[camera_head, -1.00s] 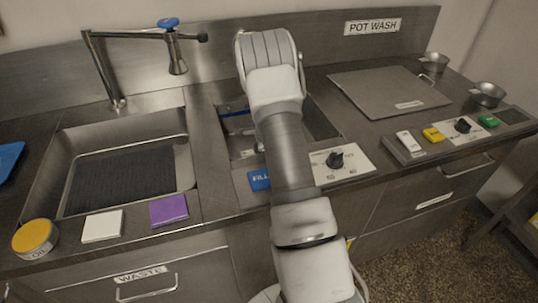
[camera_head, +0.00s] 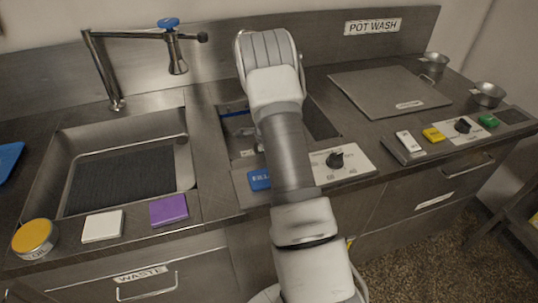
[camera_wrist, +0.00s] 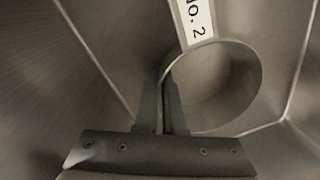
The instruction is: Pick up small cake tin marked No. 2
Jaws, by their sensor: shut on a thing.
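In the wrist view, the small cake tin (camera_wrist: 226,92) is a round grey metal cup, seen from above. A white label (camera_wrist: 197,20) reading "NO. 2" lies on a strip at its upper edge. My gripper (camera_wrist: 162,84) has its two dark fingers close together at the tin's left rim, shut on its wall. The tin is inside a metal basin. In the head view, my arm covers my gripper and the tin, reaching into the middle basin (camera_head: 240,145).
The basin's sloping walls (camera_wrist: 85,70) stand close around the tin. Left is a sink (camera_head: 75,145) with a tap (camera_head: 172,45). Right are a flat metal lid (camera_head: 385,90) and two small metal cups (camera_head: 488,94). In front are a blue block (camera_head: 259,179) and a knob panel (camera_head: 345,168).

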